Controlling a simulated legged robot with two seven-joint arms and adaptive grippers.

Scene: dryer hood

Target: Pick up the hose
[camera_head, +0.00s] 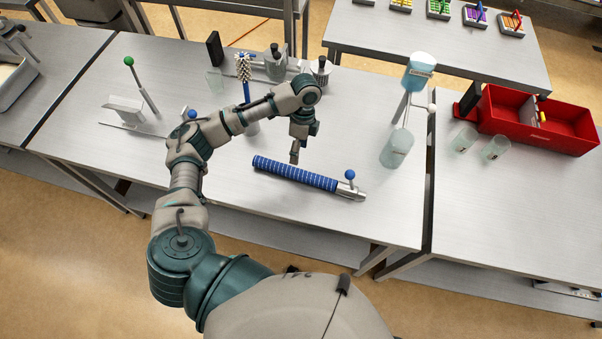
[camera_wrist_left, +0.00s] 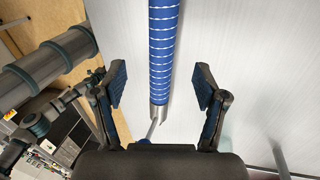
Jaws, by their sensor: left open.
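The hose (camera_head: 298,174) is a blue ribbed tube with pale rings, lying on the metal table near its front edge. Its right end has a metal fitting (camera_head: 352,190) with a blue ball knob (camera_head: 350,174). My left gripper (camera_head: 295,156) points down above the hose near its middle. In the left wrist view the open fingers (camera_wrist_left: 160,86) stand one on each side of the hose (camera_wrist_left: 162,50), with visible gaps and nothing gripped. My right gripper is not in view.
A clear beaker (camera_head: 396,150) and a stand with a bottle (camera_head: 419,72) are right of the hose. A blue-handled brush (camera_head: 244,75) and metal vessels stand behind my arm. A red bin (camera_head: 540,118) is on the right table. Table around the hose is clear.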

